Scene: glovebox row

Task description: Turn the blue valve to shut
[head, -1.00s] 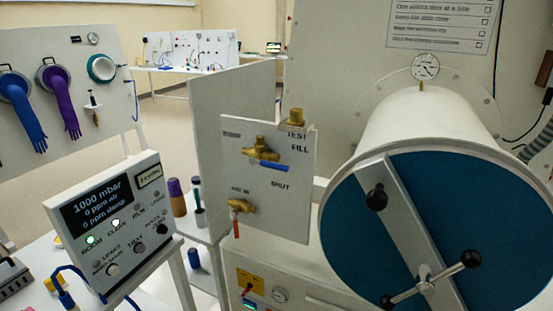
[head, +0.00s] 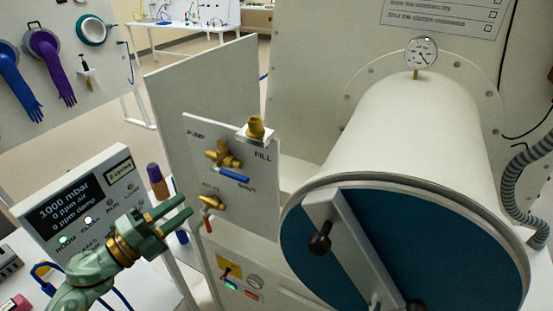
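The blue valve has a brass body (head: 219,153) on a white upright panel. Its blue lever (head: 233,175) points right and slightly down, beneath the word FILL. A label that reads SHUT in the earlier frame sits just below the lever's right end. My green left gripper (head: 187,206) is in front of the panel, below and left of the blue lever and apart from it. Its two fingers point right with a gap between them, and it holds nothing. My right gripper is out of view.
A second brass valve (head: 210,202) with a red lever pointing down sits below the blue one, close to my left fingertips. A display box (head: 75,205) reads 1000 mbar. A large white cylinder (head: 420,135) with a blue door fills the right.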

